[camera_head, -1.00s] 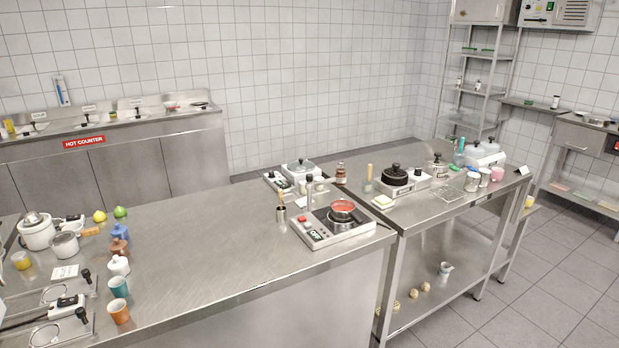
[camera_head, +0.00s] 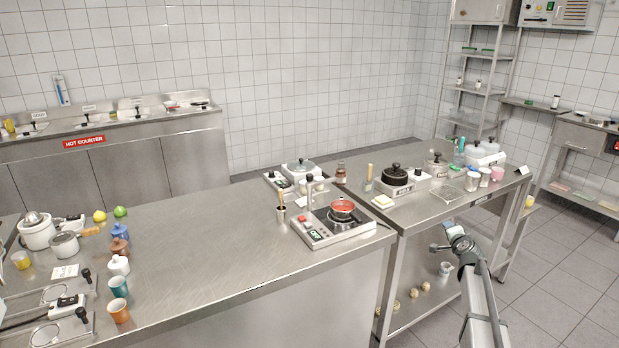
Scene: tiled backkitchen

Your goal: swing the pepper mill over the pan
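My gripper (camera_head: 436,247) is at the lower right, in front of the right-hand table and well apart from the pan and the upright thing. Its fingers are too small to tell open from shut. I see nothing held in it.
A utensil cup (camera_head: 281,213) stands left of the cooker, and a second cooker (camera_head: 299,172) stands behind it. The middle of the long counter (camera_head: 200,245) is clear.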

